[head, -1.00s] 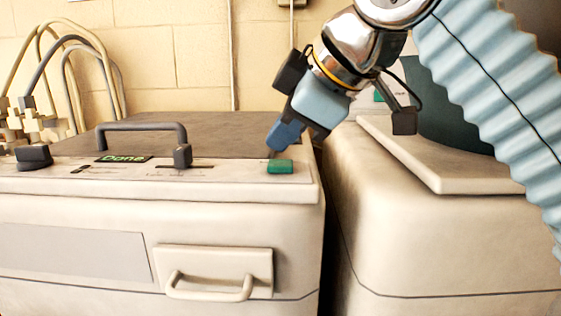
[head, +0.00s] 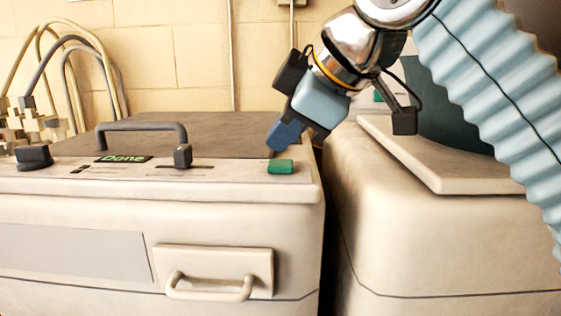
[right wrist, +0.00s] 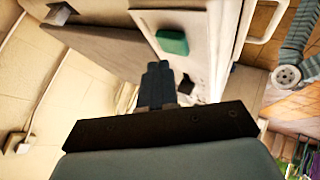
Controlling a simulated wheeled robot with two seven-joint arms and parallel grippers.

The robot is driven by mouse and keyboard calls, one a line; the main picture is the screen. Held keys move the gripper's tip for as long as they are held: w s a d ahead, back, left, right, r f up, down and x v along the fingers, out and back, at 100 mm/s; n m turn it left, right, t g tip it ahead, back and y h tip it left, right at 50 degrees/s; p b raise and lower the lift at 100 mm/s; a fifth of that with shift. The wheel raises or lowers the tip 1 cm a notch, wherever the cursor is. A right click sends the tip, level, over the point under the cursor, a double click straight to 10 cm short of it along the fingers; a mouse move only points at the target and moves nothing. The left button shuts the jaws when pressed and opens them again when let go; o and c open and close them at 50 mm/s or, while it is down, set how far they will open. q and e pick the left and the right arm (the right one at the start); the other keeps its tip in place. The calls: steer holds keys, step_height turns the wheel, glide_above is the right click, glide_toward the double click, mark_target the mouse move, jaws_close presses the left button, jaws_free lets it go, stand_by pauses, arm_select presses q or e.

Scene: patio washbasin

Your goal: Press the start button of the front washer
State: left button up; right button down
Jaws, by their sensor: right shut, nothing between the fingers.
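The front washer (head: 60,219) is the cream machine at the left of the head view. Its green start button (head: 281,167) is at the right end of the top panel, and it also shows in the right wrist view (right wrist: 172,42). A small display (head: 124,159) on the panel reads "Done". My right gripper (head: 273,149) is shut and empty, its fingertips just above and behind the button in the head view. In the right wrist view the shut fingers (right wrist: 158,66) end a little short of the button, with no clear contact. My left gripper is not in view.
A second cream machine (head: 430,245) stands right of the washer across a narrow gap. A dark grey lid handle (head: 141,127) and a black knob (head: 34,157) rise from the washer's top. Hoses (head: 75,60) stand at the back left before the block wall.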

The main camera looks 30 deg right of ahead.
mark_target(284, 164)
steer(key=shift+f, duration=0.45)
steer(key=shift+f+b, duration=0.5)
steer(key=shift+b, duration=0.15)
stand_by(0.5)
steer(key=shift+r, duration=0.1)
stand_by(0.6)
steer(key=shift+r+p, duration=0.85)
steer(key=shift+p, duration=0.2)
step_height(284, 164, up, 3)
steer(key=p, duration=0.3)
steer(key=shift+f, duration=0.1)
steer(key=shift+r+p, duration=0.8)
steer(key=shift+r, duration=0.35)
